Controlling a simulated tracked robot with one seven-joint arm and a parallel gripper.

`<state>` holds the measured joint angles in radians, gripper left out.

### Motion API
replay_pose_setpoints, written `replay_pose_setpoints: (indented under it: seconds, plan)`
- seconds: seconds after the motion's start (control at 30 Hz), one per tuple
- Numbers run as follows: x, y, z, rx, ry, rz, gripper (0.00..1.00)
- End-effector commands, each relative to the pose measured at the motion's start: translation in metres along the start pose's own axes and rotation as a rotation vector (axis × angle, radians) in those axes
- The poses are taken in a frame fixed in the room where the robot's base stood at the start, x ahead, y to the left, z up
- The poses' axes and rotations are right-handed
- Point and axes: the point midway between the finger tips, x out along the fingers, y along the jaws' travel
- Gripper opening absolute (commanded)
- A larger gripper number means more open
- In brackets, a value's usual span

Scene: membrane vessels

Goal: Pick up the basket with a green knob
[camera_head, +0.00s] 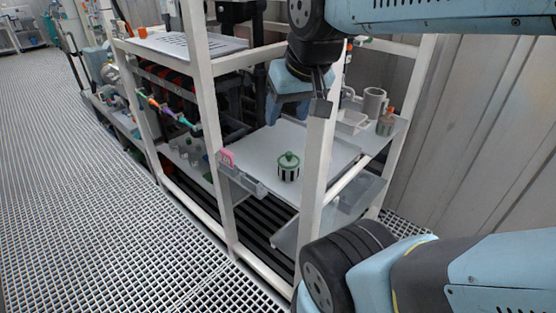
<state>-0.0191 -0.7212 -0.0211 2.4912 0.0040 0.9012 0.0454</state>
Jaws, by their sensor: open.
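The basket with a green knob (288,167) is a small round vessel with dark and light vertical stripes and a green lid. It stands upright on the light grey shelf board (248,147), near its front edge. My gripper (304,106) is above and behind it in the picture, near a white upright post of the rack. The gripper is open and apart from the basket. Part of the gripper is hidden behind its own dark wrist parts and the post.
White rack posts (318,160) stand beside the basket and my arm. A pink tag (227,157) sits on the shelf's left front edge. Grey mugs (374,103) and a brown-green bottle (386,122) stand at the right. The grated floor (90,200) at left is clear.

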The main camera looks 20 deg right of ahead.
Motion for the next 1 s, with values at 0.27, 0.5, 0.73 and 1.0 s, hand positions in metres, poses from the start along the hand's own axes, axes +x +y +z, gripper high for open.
replay_pose_setpoints:
  seconds: [0.27,0.5,0.73,1.0]
  plan:
    - [0.046,-0.002,-0.028,0.312,-0.169,-0.049,0.57]
    - [0.097,0.0,-0.048,0.629,-0.324,-0.002,0.57]
    - [0.142,0.0,-0.059,0.886,-0.429,0.1,0.57]
    - [0.198,0.007,-0.065,1.24,-0.51,0.295,0.57]
